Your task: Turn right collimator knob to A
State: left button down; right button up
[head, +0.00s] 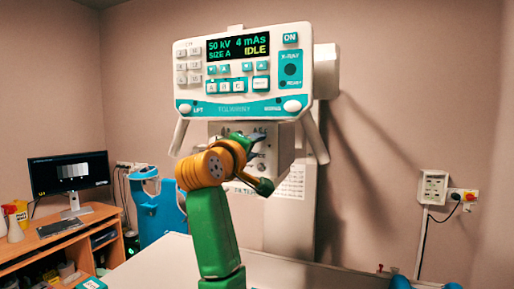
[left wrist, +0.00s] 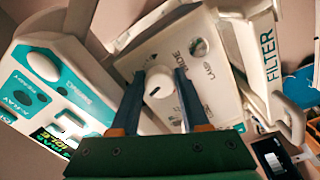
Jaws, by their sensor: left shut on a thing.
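The collimator (head: 284,150) is a pale box under the white and teal control console (head: 185,92). Its front panel is partly hidden by my green and orange left arm in the head view. My left gripper (head: 258,138) is at the right part of that panel. In the left wrist view a white round knob (left wrist: 160,86) on the panel sits between the two fingers of the left gripper (left wrist: 158,88), which is shut on it. Letters around the knob are partly covered, so its setting cannot be read. The console display (head: 238,47) reads "50 kV 4 mAs SIZE A IDLE". My right gripper is not in view.
A round metallic part (left wrist: 200,48) sits beside the knob near the word "LAMP". A handle (head: 315,138) hangs at the console's right. A wooden desk with a monitor (head: 70,175) stands at left, and a pale table (head: 155,265) lies below.

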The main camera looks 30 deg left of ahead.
pick_arm(q)
jog(key=shift+c, duration=2)
grip_release()
jog(key=shift+s+a, duration=0.2)
jog(key=shift+s, duration=0.2)
jog(key=shift+s+b, duration=0.1)
jog(key=shift+b, duration=0.2)
jog(key=b+v, duration=0.4)
jog(key=v, duration=0.3)
jog(key=shift+r, duration=0.1)
